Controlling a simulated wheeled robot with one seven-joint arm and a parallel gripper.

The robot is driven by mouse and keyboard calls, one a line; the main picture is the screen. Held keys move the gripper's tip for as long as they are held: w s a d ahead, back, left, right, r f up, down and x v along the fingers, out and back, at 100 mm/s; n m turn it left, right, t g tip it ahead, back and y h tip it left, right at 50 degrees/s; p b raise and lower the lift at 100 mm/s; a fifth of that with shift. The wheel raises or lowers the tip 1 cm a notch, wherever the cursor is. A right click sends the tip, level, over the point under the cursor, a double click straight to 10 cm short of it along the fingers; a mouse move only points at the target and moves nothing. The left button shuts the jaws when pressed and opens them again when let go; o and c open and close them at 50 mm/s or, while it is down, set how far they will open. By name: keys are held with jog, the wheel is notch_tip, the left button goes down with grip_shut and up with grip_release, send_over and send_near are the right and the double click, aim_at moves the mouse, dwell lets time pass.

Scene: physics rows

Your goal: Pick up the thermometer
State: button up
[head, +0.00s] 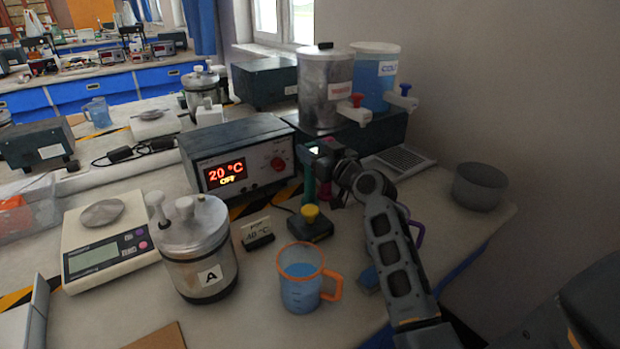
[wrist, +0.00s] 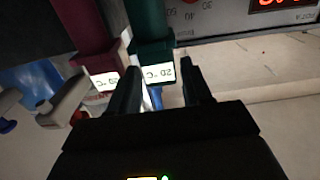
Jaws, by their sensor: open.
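Two thermometers stand side by side, one green (head: 307,182) and one dark red (head: 324,172), in front of the heater box. In the wrist view the green thermometer (wrist: 148,22) has a small lit display reading 20 °C, upside down, which lies between my fingertips. The dark red thermometer (wrist: 88,30), with a similar display, is just outside the left finger. My gripper (wrist: 163,75) is open, with one finger on each side of the green one; I cannot tell whether they touch it. In the head view my gripper (head: 338,172) partly hides both thermometers.
A heater box (head: 240,155) showing 20 °C stands behind. A yellow-knobbed device (head: 310,222), an orange-handled jug (head: 300,285) of blue liquid and metal vessel A (head: 195,250) are in front. Two tap containers (head: 326,85) stand behind; a grey bowl (head: 479,187) is right.

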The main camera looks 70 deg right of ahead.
grip_shut()
jog(key=shift+r, duration=0.15)
dwell(0.4)
